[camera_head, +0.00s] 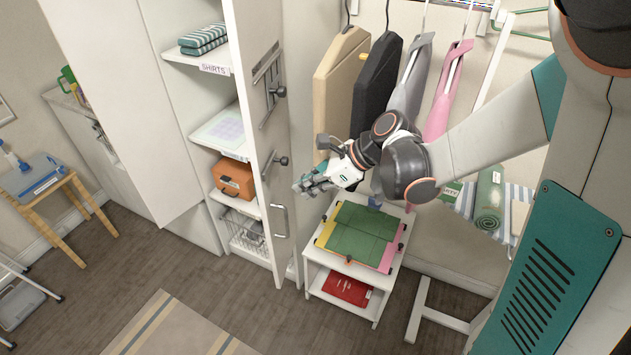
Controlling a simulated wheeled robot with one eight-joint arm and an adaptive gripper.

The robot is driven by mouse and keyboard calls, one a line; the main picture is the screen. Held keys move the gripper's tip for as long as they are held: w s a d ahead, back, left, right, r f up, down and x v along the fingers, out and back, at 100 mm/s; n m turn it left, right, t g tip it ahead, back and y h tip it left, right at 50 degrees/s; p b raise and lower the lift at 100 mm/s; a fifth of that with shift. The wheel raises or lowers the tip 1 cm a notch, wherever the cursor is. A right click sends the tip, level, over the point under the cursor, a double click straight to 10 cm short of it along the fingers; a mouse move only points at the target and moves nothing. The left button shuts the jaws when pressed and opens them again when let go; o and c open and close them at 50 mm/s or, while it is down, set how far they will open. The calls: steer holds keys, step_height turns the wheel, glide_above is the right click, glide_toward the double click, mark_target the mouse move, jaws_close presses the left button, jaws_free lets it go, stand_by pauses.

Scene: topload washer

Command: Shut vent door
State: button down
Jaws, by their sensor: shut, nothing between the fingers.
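A tall white door (262,140) stands open, swung out from a white shelf cabinet. It has a dark slotted fitting (267,75) near the top, knobs, and a grey bar handle (281,220) lower down; I take it for the vent door. My gripper (305,185) is shut and empty, with its fingers pointing left toward the door's right-hand face, above and right of the bar handle. It looks close to the door, but I cannot tell whether it touches.
Open shelves (215,145) hold folded cloths, an orange box (233,178) and a wire basket (243,228). A small white table with a green folding board (358,232) stands below my gripper. Garments (375,85) hang behind my arm. The floor (210,300) in front is mostly clear.

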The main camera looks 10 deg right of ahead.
mark_target(266, 199)
steer(key=shift+w+a+f+b, duration=0.3)
steer(key=shift+w+a+f, duration=0.2)
steer(key=shift+a, duration=0.55)
steer(key=shift+w+a+f+b, duration=0.25)
steer(key=shift+w+a+f, duration=0.2)
steer(key=shift+a, duration=0.65)
steer(key=shift+w+a+f+b, duration=0.3)
steer(key=shift+w+a+f, duration=0.2)
steer(key=shift+a, duration=0.55)
steer(key=shift+a, duration=0.1)
